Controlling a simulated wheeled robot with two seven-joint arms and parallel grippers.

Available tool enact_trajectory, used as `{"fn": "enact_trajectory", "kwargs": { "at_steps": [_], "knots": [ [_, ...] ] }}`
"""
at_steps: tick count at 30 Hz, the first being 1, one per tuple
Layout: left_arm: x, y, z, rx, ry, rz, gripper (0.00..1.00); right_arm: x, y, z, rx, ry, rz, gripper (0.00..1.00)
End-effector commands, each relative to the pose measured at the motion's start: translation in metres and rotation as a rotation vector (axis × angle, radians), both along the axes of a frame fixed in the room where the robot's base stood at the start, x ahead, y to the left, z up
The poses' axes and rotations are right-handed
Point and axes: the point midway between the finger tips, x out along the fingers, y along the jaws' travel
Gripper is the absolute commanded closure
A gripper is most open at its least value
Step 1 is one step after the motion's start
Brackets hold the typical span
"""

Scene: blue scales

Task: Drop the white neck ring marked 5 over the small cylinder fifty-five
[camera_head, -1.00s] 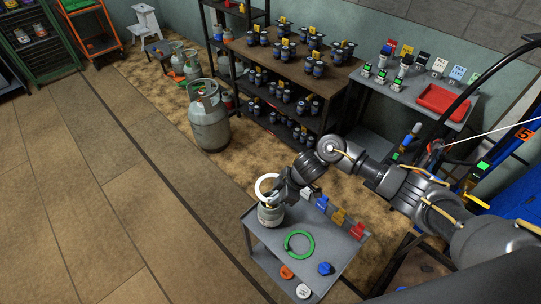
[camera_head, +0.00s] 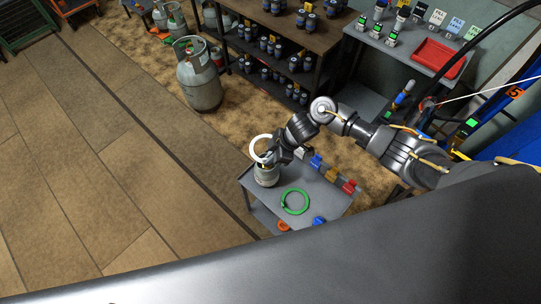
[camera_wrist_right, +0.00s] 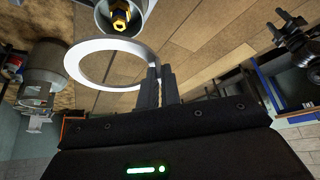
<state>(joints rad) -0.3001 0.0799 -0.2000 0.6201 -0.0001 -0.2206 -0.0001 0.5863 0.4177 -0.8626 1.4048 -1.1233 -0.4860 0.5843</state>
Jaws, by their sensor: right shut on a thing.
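The white neck ring (camera_head: 251,148) is in my right gripper (camera_head: 270,157), gripped at its edge and held above the small cylinder. No number on the ring is legible. The small grey cylinder (camera_head: 266,178) stands upright at the left corner of the grey cart. In the right wrist view, the fingers (camera_wrist_right: 159,82) are shut on the rim of the ring (camera_wrist_right: 75,63). The cylinder (camera_wrist_right: 141,7), with its brass valve (camera_wrist_right: 120,16), shows beyond the ring at the top, off to one side of its opening. My left gripper is out of view.
A green ring (camera_head: 284,204) lies on the grey cart (camera_head: 318,202), with blue, yellow and red pieces (camera_head: 332,175) along its back edge. A larger grey cylinder (camera_head: 203,90) stands on the floor at the back left. A red tray (camera_head: 438,69) sits on a side table.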

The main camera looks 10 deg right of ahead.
Motion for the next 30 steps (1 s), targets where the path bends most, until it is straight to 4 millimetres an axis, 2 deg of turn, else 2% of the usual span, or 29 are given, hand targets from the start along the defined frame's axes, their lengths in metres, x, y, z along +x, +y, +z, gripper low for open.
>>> {"fn": "enact_trajectory", "kwargs": {
  "at_steps": [1,12,30],
  "knots": [
    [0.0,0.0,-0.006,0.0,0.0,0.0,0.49,0.0,0.0,-0.007,0.0,0.001,0.0,1.0],
    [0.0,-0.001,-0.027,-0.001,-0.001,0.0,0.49,0.0,0.0,-0.037,-0.001,0.002,0.0,1.0],
    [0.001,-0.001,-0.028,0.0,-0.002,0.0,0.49,0.0,0.0,-0.04,0.0,0.0,-0.001,1.0]
  ]
}}
